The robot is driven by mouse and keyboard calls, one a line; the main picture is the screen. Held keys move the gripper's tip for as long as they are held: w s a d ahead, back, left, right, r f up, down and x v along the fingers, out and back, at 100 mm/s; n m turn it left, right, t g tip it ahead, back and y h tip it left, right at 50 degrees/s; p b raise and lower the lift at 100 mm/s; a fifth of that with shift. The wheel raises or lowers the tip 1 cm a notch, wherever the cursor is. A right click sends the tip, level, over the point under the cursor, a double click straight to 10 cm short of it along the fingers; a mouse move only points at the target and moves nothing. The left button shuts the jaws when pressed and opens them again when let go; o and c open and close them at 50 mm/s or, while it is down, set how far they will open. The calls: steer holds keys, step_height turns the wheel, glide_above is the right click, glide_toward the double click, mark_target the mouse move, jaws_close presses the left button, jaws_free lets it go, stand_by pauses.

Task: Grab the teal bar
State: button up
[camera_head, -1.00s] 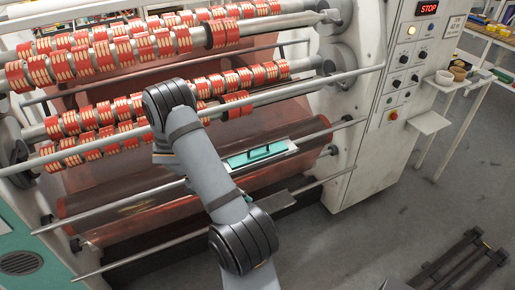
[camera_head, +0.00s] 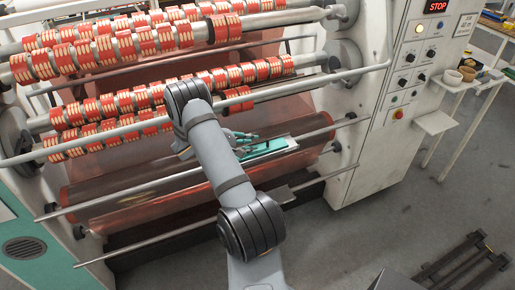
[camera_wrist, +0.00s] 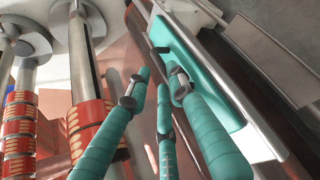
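The teal bar (camera_head: 268,148) lies on a pale tray at the front of the machine, over the lower red roller. My gripper (camera_head: 243,139) is just left of the bar in the head view. In the wrist view, my gripper's (camera_wrist: 159,78) teal fingers are spread, with nothing held between them. The right finger overlaps the bar in the picture; I cannot tell whether they touch. The fingers hide part of the bar.
Red-banded rollers (camera_head: 150,95) hang above and left of the arm; their bands also show at the left of the wrist view (camera_wrist: 90,125). A metal rod (camera_head: 150,198) crosses in front. The control cabinet (camera_head: 385,130) stands at right.

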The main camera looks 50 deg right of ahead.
steer(key=p+x, duration=0.1)
steer(key=x, duration=0.3)
steer(key=shift+s+d, duration=0.15)
steer(key=shift+s, duration=0.05)
steer(key=shift+c, duration=0.9)
jaws_close()
